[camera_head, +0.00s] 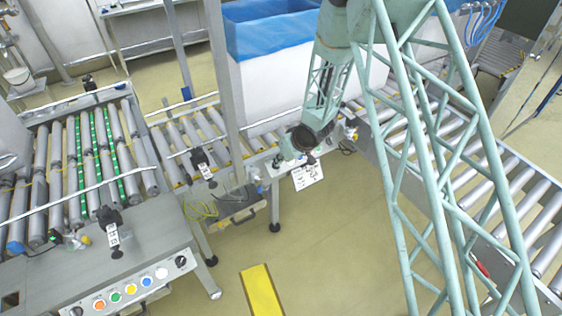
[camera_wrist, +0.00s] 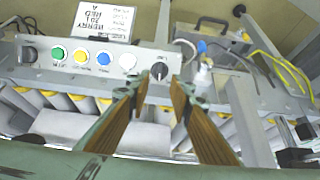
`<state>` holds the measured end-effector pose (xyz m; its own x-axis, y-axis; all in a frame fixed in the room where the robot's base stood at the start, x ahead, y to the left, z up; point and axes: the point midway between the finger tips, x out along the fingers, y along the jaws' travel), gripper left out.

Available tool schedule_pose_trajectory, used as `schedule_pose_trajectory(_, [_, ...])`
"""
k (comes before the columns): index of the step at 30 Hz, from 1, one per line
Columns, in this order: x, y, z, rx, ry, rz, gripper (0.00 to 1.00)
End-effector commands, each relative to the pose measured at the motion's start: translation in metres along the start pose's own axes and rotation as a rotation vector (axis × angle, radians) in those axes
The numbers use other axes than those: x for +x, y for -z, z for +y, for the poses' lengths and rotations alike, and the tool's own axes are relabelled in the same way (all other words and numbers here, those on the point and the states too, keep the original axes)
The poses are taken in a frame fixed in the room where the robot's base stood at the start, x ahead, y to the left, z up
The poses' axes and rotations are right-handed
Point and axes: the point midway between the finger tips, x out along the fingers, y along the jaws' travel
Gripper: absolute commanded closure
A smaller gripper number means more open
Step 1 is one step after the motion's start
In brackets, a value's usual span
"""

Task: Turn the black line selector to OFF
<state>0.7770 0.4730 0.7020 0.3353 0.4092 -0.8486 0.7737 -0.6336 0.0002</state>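In the wrist view, the black line selector (camera_wrist: 159,70) is a round knob at the right end of a grey button panel (camera_wrist: 93,47). My gripper (camera_wrist: 158,86) is open, its two fingers apart, with the selector just beyond and between the tips in the picture. I cannot tell whether they touch it. The knob's small label is too blurred to read. In the head view, my gripper (camera_head: 303,143) hangs over the panel beside the middle conveyor; the arm's end hides the knob there.
Green (camera_wrist: 57,53), yellow (camera_wrist: 81,56), blue (camera_wrist: 103,59) and white (camera_wrist: 127,61) buttons line the panel. A white printed sign (camera_wrist: 103,20) stands at its edge. A bottle (camera_wrist: 203,77) and cables are to the right. Another button panel (camera_head: 130,290) is at lower left in the head view.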

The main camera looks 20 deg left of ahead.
Motion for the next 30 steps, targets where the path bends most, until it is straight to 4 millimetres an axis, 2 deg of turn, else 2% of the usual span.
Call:
schedule_pose_trajectory(9, [-0.033, 0.001, 0.001, 0.000, -0.001, 0.001, 0.80])
schedule_pose_trajectory(15, [-0.047, 0.000, 0.001, 0.001, -0.001, 0.000, 0.80])
schedule_pose_trajectory(30, [-0.053, 0.000, 0.000, 0.001, 0.000, 0.000, 0.80])
